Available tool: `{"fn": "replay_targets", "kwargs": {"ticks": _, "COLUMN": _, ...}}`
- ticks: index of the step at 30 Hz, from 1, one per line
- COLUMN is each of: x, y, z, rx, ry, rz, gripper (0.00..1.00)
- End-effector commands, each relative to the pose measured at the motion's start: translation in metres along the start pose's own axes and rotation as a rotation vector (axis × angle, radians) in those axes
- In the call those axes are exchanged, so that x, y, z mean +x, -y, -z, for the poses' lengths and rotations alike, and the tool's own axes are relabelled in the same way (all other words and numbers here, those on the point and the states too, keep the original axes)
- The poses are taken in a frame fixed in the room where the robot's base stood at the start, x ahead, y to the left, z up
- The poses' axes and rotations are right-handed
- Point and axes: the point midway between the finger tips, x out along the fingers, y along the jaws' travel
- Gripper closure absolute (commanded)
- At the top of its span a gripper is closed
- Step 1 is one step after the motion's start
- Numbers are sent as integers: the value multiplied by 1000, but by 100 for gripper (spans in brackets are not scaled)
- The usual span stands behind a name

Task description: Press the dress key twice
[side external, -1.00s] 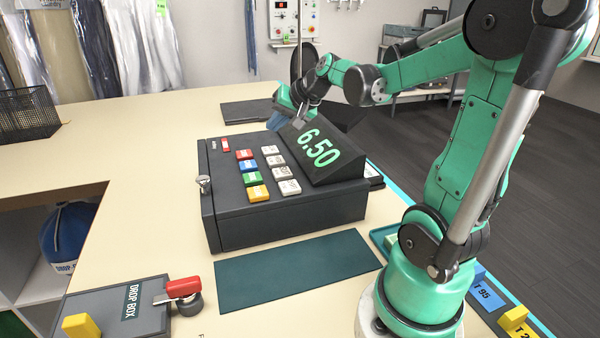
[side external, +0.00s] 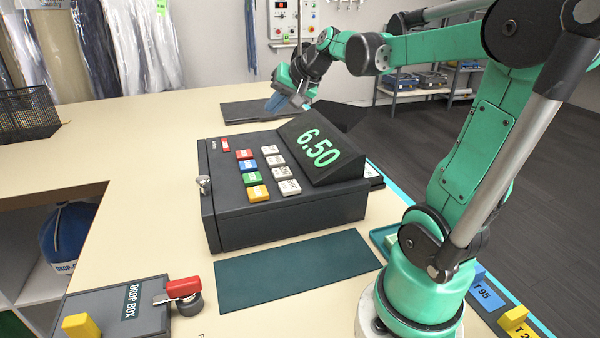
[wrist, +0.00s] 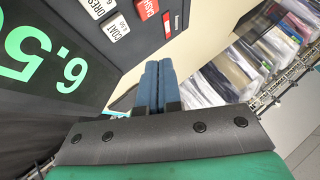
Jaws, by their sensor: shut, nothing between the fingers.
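The dress key, a white key whose label is partly cut off, shows at the top of the wrist view (wrist: 97,8). In the side view it appears to be the second white key from the far end (side external: 275,160); its label is unreadable there. My gripper (side external: 274,104) is shut and empty, its blue fingers raised beyond the far end of the dark register (side external: 290,217), clear of the keys. In the wrist view the closed fingers (wrist: 155,70) point past the register's edge. The tilted display (side external: 318,150) reads 6.50 in green.
The white COAT key (wrist: 115,27) adjoins the dress key, with the red CASH key (wrist: 146,8) beside it. Several coloured keys form another column.

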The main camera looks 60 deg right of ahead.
Motion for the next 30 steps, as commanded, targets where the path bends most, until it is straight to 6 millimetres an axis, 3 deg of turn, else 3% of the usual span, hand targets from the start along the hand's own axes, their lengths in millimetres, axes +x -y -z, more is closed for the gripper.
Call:
{"fn": "replay_targets", "kwargs": {"ticks": 7, "x": 11, "y": -8, "z": -7, "rx": 0, "ry": 0, "rz": 0, "gripper": 100}}
{"fn": "replay_targets", "kwargs": {"ticks": 21, "x": 54, "y": -39, "z": -38, "rx": 0, "ry": 0, "rz": 0, "gripper": 100}}
{"fn": "replay_targets", "kwargs": {"ticks": 30, "x": 62, "y": -45, "z": -45, "rx": 0, "ry": 0, "rz": 0, "gripper": 100}}
